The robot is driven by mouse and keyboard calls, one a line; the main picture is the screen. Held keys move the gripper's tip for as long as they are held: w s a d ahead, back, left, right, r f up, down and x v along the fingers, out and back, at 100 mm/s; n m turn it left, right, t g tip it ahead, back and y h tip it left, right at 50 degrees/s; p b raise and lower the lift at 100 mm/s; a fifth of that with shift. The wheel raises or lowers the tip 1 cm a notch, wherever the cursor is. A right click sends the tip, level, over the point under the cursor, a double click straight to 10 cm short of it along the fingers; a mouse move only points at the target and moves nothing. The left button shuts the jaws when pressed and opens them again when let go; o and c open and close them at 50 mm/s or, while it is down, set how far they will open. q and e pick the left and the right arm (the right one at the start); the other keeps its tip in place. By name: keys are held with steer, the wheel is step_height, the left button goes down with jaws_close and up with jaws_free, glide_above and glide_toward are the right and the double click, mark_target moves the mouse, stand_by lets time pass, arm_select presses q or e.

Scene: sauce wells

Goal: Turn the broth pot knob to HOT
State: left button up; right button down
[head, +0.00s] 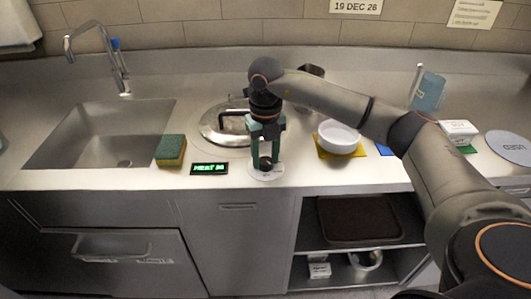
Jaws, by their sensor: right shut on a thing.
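The broth pot (212,122) is set in the counter under a shiny metal lid, partly hidden behind my right arm. Its knob (265,164) is dark and sits on a round white dial plate (258,175) at the counter's front. My right gripper (265,160) points down over the dial, with its green fingers shut on the knob. The dial's marks are too small to read. A display (209,169) left of the dial shows green text that looks like "HEAT" and a number. My left gripper is not in view.
A green and yellow sponge (170,150) lies left of the display, beside the sink (105,140). A white bowl (339,136) on a yellow mat stands right of the gripper. A white box (459,131) and a grey disc (510,147) are farther right.

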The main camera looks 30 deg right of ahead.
mark_target(265, 161)
steer(key=m+p, duration=0.1)
steer(key=m, duration=0.3)
steer(key=shift+r+m, duration=0.1)
steer(key=shift+m, duration=0.2)
steer(key=shift+m+p, duration=0.65)
steer(key=shift+m, duration=1.25)
steer(key=shift+c, duration=1.8)
jaws_free()
step_height(265, 161, up, 12)
steer(key=shift+r, duration=0.2)
steer(key=shift+a+f, duration=0.1)
